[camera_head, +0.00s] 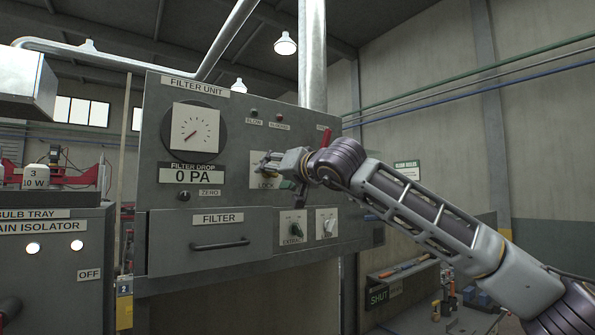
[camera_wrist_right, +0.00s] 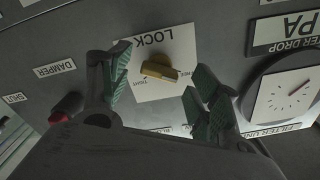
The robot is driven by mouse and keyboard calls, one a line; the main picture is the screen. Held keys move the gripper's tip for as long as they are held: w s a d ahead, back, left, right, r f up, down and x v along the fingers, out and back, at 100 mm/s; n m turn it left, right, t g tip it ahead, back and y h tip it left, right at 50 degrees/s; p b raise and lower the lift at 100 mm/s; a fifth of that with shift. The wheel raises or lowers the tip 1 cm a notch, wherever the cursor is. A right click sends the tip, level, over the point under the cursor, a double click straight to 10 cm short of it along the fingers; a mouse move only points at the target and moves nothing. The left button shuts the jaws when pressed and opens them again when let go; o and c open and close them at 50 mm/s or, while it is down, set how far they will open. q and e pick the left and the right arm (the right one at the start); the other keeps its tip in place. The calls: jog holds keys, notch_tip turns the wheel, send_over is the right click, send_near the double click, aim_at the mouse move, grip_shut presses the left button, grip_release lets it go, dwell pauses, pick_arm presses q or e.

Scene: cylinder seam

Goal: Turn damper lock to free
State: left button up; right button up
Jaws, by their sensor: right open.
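The damper lock is a small brass knob (camera_wrist_right: 160,69) on a white plate marked LOCK (camera_wrist_right: 152,40) in the right wrist view, which shows the panel turned over. A small word like TIGHT is beside the knob; which mark the knob points to I cannot tell. My right gripper (camera_wrist_right: 161,62) is open, its green-padded fingers on either side of the knob; I cannot tell if they touch it. In the head view my right gripper (camera_head: 274,163) is in front of the lock plate (camera_head: 262,181) and partly hides it. My left gripper is not in view.
A red damper lever (camera_head: 327,138) is just above my right wrist. A round gauge (camera_head: 194,132) and a 0 PA display (camera_head: 192,175) are to the left. Below are a filter drawer (camera_head: 215,232) and two switches, one marked EXTRACT (camera_head: 293,229). An isolator box (camera_head: 55,270) stands at left.

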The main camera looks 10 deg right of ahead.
jog(key=v, duration=1)
jog(key=shift+s, duration=0.15)
dwell(0.5)
